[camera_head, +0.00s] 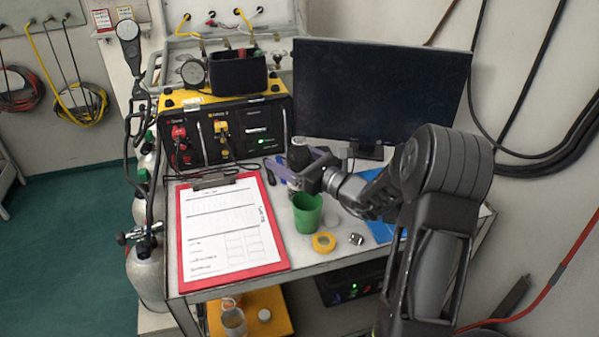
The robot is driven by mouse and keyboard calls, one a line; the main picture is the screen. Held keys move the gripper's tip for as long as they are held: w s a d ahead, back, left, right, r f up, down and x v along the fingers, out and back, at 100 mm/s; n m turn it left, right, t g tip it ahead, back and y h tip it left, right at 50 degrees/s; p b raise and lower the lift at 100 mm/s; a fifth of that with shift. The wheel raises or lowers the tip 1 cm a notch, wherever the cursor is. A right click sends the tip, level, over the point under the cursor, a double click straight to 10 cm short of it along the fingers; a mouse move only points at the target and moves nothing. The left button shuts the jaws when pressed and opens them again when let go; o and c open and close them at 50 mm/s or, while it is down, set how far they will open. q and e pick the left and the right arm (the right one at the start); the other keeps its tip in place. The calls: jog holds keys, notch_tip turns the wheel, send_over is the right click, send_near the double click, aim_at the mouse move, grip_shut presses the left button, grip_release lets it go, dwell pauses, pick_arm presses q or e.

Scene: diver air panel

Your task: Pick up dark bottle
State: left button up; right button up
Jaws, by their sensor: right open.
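The dark bottle (299,152) stands upright on the grey table, in front of the left edge of the monitor. It has a black upper part; its lower part is mostly hidden by my right gripper. My right gripper (294,170) reaches in from the right with its jaws open at the bottle, fingers pointing left. One finger lies across the front of the bottle and the other shows near its right side. I cannot tell whether they touch it. My left gripper is not in view.
A green cup (307,213) stands just in front of the gripper. A yellow tape roll (324,242) and a small metal fitting (356,239) lie nearby. A red clipboard (182,240) covers the table's left side. The monitor (380,95) and air panel (223,128) stand behind.

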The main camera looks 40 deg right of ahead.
jog(key=shift+c, duration=0.3)
jog(key=shift+r, duration=0.1)
grip_shut()
dwell(0.6)
